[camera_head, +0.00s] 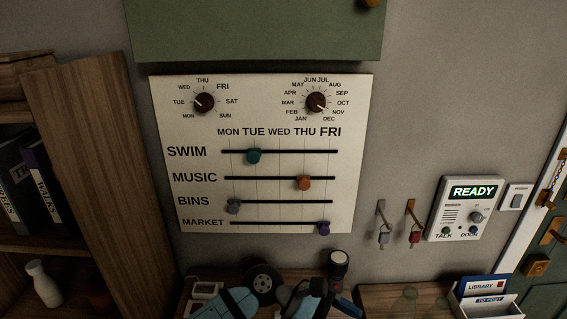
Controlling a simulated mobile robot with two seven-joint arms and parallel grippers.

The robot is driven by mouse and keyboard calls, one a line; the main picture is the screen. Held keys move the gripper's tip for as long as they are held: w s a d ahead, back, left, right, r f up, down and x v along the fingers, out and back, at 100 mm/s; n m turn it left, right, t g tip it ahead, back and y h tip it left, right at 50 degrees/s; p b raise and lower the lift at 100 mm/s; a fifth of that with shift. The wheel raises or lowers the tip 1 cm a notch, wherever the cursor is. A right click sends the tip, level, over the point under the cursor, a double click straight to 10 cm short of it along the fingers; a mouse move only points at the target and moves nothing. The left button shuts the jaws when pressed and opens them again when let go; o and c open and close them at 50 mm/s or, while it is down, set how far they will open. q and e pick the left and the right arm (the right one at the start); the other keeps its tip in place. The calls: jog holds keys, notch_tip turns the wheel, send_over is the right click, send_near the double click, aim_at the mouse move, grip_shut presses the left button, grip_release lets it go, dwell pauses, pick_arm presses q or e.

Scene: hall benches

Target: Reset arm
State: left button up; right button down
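Blue-and-dark parts, which look like my arms, show at the bottom edge, in front of the shelf below the board. I see no gripper fingertips there, and no held thing shows. A cream planner board (276,100) hangs on the wall above them. The sliders are a teal knob (254,156) on SWIM, an orange knob (304,183) on MUSIC, a grey knob (234,207) on BINS and a purple knob (323,228) on MARKET.
A wooden bookcase (105,180) stands left, with a white bottle (45,285). Keys (414,237) hang beside an intercom (467,208) reading READY. A letter holder (484,305) and green door (550,262) are right. A green cabinet (255,30) is above.

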pick_arm(q)
jog(key=w+a+f+m+t, duration=0.2)
jog(key=a+m+t, duration=0.75)
jog(key=m, duration=0.65)
jog(key=w+a+f+m+t, duration=0.1)
jog(key=a+f+m+t, duration=0.35)
jog(key=m+t, duration=1)
jog(key=s+a+f+n+g+y, duration=0.7)
jog(key=s+a+f+n+y, duration=0.2)
jog(key=s+a+f+n, duration=0.4)
notch_tip(320, 180, down, 3)
jog(key=a+n, duration=0.3)
jog(key=n, duration=0.2)
jog(key=shift+s+f+y+p, duration=0.2)
jog(key=shift+s+y+p, duration=0.1)
jog(key=shift+y+p, duration=0.1)
pick_arm(e)
jog(key=s+d+f+m+h, duration=0.2)
jog(key=s+d+m, duration=0.2)
jog(key=d+m, duration=0.2)
jog(key=s+d+f+m+h, duration=0.2)
jog(key=s+d+m, duration=0.3)
jog(key=d, duration=0.5)
jog(key=m, duration=0.2)
jog(key=shift+s+f+m, duration=0.15)
jog(key=shift+s+m, duration=0.15)
